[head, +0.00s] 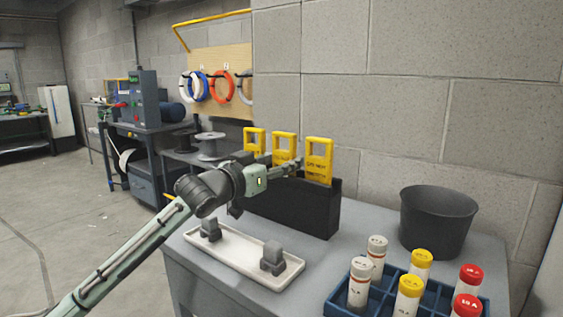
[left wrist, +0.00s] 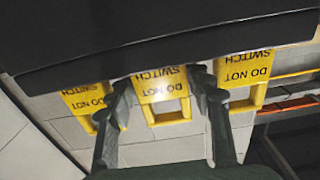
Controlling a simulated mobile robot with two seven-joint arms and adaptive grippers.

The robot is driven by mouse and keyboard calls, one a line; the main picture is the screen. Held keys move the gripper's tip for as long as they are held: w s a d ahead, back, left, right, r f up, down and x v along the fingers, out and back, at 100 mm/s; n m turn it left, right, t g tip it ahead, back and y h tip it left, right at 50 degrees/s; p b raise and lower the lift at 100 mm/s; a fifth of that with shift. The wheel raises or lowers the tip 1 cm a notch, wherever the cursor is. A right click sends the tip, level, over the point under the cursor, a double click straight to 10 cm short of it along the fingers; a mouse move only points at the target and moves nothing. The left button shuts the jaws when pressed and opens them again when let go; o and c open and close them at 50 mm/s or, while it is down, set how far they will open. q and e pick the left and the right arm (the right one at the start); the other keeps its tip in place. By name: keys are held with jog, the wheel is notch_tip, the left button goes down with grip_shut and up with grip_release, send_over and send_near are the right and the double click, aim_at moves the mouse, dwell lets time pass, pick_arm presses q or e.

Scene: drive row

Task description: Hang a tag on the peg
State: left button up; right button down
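Three yellow lockout tags with open loops at the top stand in a black holder (head: 300,209) on the grey table: a left tag (head: 254,136), a middle tag (head: 284,142) and a right tag (head: 320,150). My left gripper (head: 279,166) is at the middle tag. In the left wrist view the tags hang upside down, and the open fingers (left wrist: 163,98) straddle the middle tag (left wrist: 160,87), with gaps visible on both sides. A wooden board (head: 222,58) on the back wall carries dark pegs with rings on them; I cannot tell which peg the task means. My right gripper is not in view.
A white tray (head: 222,258) with two grey blocks lies in front of the holder. A blue crate (head: 338,301) of red-, yellow- and white-capped cylinders and a dark bucket (head: 437,221) stand on the right. A spool (head: 210,147) and a machine (head: 143,96) stand farther back.

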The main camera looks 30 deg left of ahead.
pick_arm(q)
jog(key=c, duration=0.5)
jog(key=shift+r, duration=2.3)
jog(key=shift+s, duration=0.3)
jog(key=shift+s+a+r+b, duration=0.1)
jog(key=shift+s+r+b, duration=0.25)
jog(key=shift+s, duration=0.9)
jog(key=shift+s+a+r+b, duration=0.1)
jog(key=shift+s+r+b, duration=0.2)
jog(key=shift+s, duration=0.9)
jog(key=shift+s+a+r+b, duration=0.1)
jog(key=shift+s+r+b, duration=0.25)
jog(key=shift+s, duration=0.9)
